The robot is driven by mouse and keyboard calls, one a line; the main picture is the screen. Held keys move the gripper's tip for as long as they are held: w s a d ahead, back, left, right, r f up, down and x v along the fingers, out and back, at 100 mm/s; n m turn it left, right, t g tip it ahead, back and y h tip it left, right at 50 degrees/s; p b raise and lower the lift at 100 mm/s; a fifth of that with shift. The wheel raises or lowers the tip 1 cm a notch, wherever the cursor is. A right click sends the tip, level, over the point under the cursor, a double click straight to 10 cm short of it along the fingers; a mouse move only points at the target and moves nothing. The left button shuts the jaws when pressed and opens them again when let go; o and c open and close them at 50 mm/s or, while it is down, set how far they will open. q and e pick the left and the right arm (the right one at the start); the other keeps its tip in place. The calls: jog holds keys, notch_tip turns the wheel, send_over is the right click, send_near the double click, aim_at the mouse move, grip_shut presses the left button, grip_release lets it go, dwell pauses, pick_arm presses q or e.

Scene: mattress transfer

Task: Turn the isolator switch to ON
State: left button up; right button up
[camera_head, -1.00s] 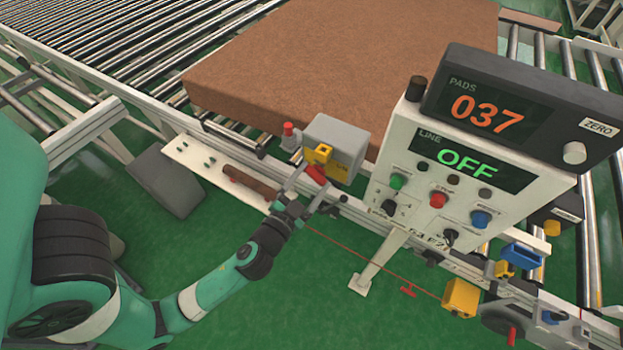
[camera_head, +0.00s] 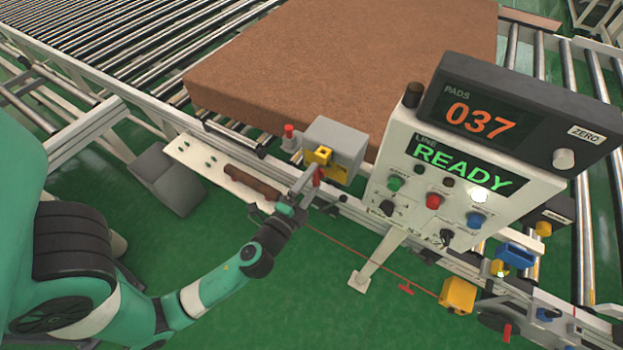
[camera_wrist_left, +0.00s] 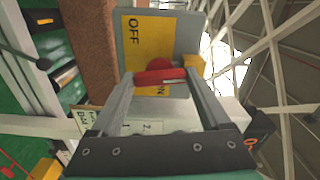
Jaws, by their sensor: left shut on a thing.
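The isolator switch is a grey box (camera_head: 336,137) with a yellow face, beside the brown mattress. In the left wrist view the red handle (camera_wrist_left: 160,76) lies across the yellow plate, with the OFF label (camera_wrist_left: 133,32) clear and the other label partly hidden behind the handle and fingers. My left gripper (camera_head: 308,180) is shut on the handle, one finger at each end of it. The line display (camera_head: 463,166) on the white control panel reads READY. My right gripper is not in view.
The mattress (camera_head: 330,60) lies on the roller conveyor behind the switch. The panel (camera_head: 405,150) with buttons and the 037 counter (camera_head: 485,120) stands to the right. A red pull cord with a yellow box (camera_head: 458,296) runs along the front. Green floor in front is open.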

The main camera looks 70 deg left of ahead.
pick_arm(q)
jog(key=shift+m, duration=0.8)
jog(key=o, duration=1.2)
jog(key=shift+d, duration=0.1)
